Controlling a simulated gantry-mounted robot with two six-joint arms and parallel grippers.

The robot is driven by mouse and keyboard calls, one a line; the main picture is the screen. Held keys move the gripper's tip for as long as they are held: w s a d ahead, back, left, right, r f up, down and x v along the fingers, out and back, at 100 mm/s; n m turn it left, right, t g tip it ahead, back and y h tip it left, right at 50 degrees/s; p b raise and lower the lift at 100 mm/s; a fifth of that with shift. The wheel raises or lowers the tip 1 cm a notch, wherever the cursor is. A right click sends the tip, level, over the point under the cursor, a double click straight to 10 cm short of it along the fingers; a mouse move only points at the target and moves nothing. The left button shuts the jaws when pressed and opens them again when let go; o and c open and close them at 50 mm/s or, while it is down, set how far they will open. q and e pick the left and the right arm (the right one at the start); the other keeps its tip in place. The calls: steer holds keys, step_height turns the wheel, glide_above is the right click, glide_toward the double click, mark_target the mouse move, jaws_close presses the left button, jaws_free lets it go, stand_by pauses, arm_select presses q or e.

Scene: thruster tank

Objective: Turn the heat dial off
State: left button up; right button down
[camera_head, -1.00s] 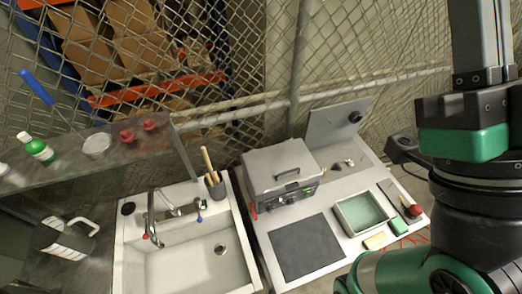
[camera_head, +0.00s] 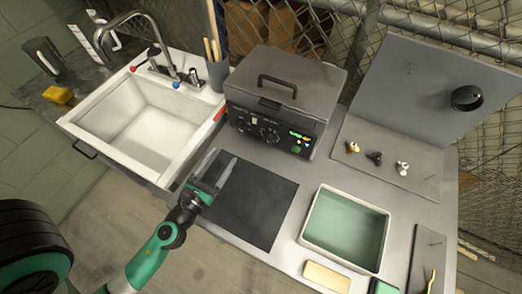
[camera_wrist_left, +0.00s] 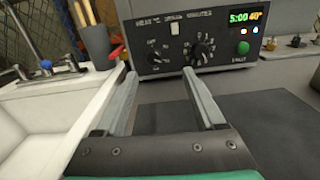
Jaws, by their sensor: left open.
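The heat dial (camera_head: 243,122) is the left of two black dials on the front panel of a grey lidded tank (camera_head: 285,85). In the left wrist view the heat dial (camera_wrist_left: 158,51) sits ahead, between my fingertips in the picture, under a "HEAT" label. The minutes dial (camera_wrist_left: 200,52) is to its right. A lit display (camera_wrist_left: 247,17) reads 5:00 and 40°. My left gripper (camera_head: 218,160) is open and empty, in front of the panel and apart from the dials. It also shows in the left wrist view (camera_wrist_left: 160,74). My right gripper is not in view.
A white sink (camera_head: 140,120) with a faucet is left of the tank. A black mat (camera_head: 250,205) lies in front of it. A green-lined tray (camera_head: 345,230), a sponge (camera_head: 326,277) and several small parts are to the right. A cup with wooden handles (camera_head: 217,72) stands beside the tank.

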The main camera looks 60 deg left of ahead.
mark_target(239, 129)
arm_select(q)
steer(key=shift+s+a+f, duration=0.3)
steer(key=shift+f, duration=0.2)
steer(key=shift+s+a+f, duration=0.25)
steer(key=shift+s+f, duration=0.05)
steer(key=shift+f, duration=0.15)
steer(key=shift+a+r, duration=0.1)
steer(key=shift+w+r, duration=0.15)
steer(key=shift+w, duration=0.1)
steer(key=shift+w+r, duration=0.1)
steer(key=shift+w, duration=0.1)
steer(key=p+x, duration=0.3)
steer(key=x, duration=0.6)
steer(key=shift+w+a, duration=0.25)
steer(key=shift+w, duration=0.05)
steer(key=shift+w+a, duration=0.35)
steer(key=shift+w, duration=0.2)
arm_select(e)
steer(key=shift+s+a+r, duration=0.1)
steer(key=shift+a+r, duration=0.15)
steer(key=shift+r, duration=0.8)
arm_select(q)
steer(key=shift+c, duration=0.3)
jaws_close()
